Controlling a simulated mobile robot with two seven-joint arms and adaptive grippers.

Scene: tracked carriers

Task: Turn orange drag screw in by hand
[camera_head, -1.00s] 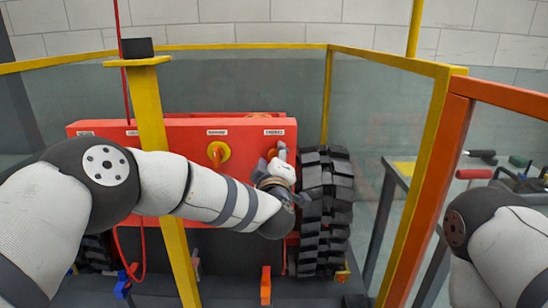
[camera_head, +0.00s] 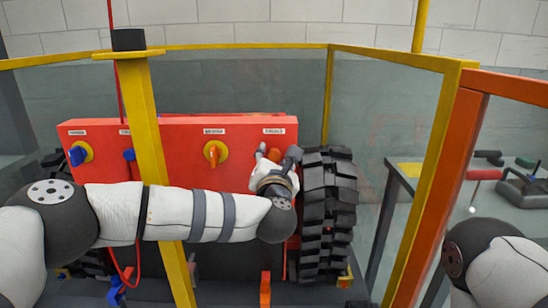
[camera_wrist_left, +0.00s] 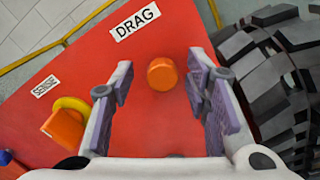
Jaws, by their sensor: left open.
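The orange drag screw (camera_wrist_left: 162,74) shows its round end on the red panel (camera_wrist_left: 95,95) in the left wrist view, just below the DRAG label (camera_wrist_left: 140,19). My left gripper (camera_wrist_left: 158,86) is open, its two padded fingers on either side of the screw in that view. I see a gap between the screw and each finger. My right gripper is not in view; only part of my right arm shows at lower right.
An orange knob on a yellow ring (camera_head: 215,153) and a blue knob (camera_head: 77,155) are farther left on the panel. A large black tyre (camera_head: 329,212) stands close on the right. A yellow post (camera_head: 149,120) stands in front of the panel.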

